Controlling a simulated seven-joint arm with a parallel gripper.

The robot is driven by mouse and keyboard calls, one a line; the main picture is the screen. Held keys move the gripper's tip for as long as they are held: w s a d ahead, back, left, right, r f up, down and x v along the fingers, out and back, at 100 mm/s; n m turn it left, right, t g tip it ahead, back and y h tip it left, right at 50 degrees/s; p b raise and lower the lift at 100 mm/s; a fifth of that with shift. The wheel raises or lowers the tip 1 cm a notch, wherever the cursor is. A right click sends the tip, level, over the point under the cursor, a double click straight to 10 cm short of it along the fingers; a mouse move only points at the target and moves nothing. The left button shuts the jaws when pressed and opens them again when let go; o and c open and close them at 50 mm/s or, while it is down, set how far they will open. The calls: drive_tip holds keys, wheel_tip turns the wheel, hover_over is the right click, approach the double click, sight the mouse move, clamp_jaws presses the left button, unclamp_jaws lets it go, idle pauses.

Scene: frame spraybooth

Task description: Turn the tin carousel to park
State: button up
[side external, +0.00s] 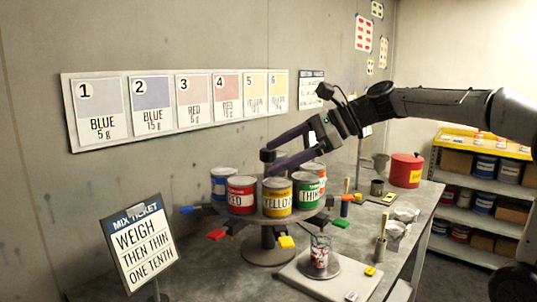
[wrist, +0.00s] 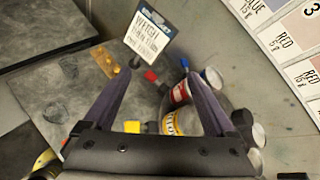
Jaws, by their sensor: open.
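The tin carousel (side external: 268,240) is a round grey turntable on a pedestal, with a dark knob (side external: 268,156) above its middle. It bears a red tin (side external: 241,196), a yellow tin (side external: 277,198), a green THIN tin (side external: 308,191), and blue and orange tins behind. Coloured tabs stick out around its rim, such as a yellow tab (side external: 287,242) and a red tab (side external: 217,234). My gripper (side external: 271,158) is open above the tins, its fingers near the knob; contact is unclear. In the wrist view, my gripper (wrist: 157,75) shows the red tin (wrist: 180,93) and yellow tin (wrist: 170,122) between its fingers. No park mark is readable.
A scale (side external: 318,268) with a glass stands at the carousel's front right. A mix ticket sign (side external: 139,242) stands at front left. A red pot (side external: 405,170), cups and a brush crowd the bench's right side. Colour cards (side external: 180,104) hang on the wall behind.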

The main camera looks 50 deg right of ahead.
drive_tip(key=w+d+r+m+t, duration=0.1)
drive_tip(key=w+d+m, duration=0.2)
drive_tip(key=d, duration=0.3)
drive_tip(key=w+d+m+t, duration=0.1)
drive_tip(key=w+d+m, duration=0.1)
drive_tip(key=w+d, duration=0.25)
drive_tip(key=m+h, duration=0.2)
drive_tip(key=m, duration=0.1)
approach(268, 153)
drive_tip(key=shift+t, duration=0.4)
drive_tip(key=x, duration=0.3)
drive_tip(key=d+x, duration=0.1)
drive_tip(key=x, duration=0.3)
drive_tip(key=d+f+x, duration=0.1)
drive_tip(key=x, duration=0.3)
drive_tip(key=shift+w, duration=0.15)
drive_tip(key=shift+h, duration=0.3)
clamp_jaws()
